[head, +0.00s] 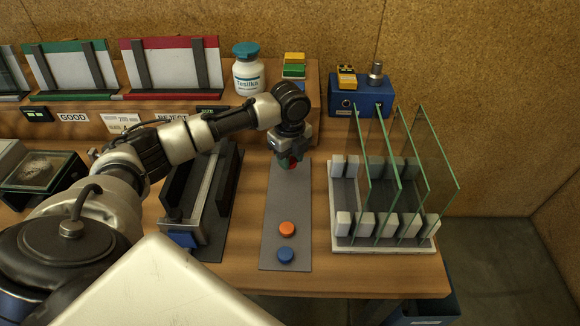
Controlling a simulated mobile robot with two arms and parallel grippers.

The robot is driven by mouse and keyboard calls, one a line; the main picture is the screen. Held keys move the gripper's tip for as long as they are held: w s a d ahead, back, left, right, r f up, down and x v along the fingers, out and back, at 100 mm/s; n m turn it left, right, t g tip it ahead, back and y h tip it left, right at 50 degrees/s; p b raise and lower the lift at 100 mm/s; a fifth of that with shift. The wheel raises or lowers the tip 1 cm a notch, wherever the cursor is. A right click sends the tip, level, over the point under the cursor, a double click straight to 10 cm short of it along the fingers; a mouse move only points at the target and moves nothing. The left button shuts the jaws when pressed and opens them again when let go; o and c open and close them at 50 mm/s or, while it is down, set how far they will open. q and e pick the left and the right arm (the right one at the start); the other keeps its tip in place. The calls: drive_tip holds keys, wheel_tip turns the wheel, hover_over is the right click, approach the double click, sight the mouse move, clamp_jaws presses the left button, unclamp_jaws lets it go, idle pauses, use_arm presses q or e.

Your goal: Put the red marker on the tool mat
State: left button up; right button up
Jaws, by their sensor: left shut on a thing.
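The tool mat (291,195) is a long grey strip on the wooden bench, between a dark fixture and a rack of glass panes. My left gripper (289,157) is over the mat's far end, pointing down. It is shut on the red marker (289,164), a small disc mostly hidden by the fingers. A bit of green shows beside the red, and I cannot tell what it belongs to. I cannot tell whether the red marker touches the mat. An orange marker (287,229) and a blue marker (286,255) lie on the near end. My right gripper is not in view.
The glass rack (384,244) with upright panes stands close right of the mat. The dark fixture (226,190) is close on the left. A raised shelf with a white bottle (248,75) and a blue box (361,97) stand behind. The mat's middle is clear.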

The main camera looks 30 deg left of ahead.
sight(290, 176)
use_arm(q)
drive_tip(key=shift+a+f, duration=0.1)
drive_tip(key=shift+f, duration=2)
drive_tip(key=o, duration=0.9)
drive_tip(key=shift+o, duration=0.2)
wheel_tip(290, 176, up, 12)
drive_tip(key=shift+w+r+b, duration=0.1)
drive_tip(key=shift+b, duration=0.2)
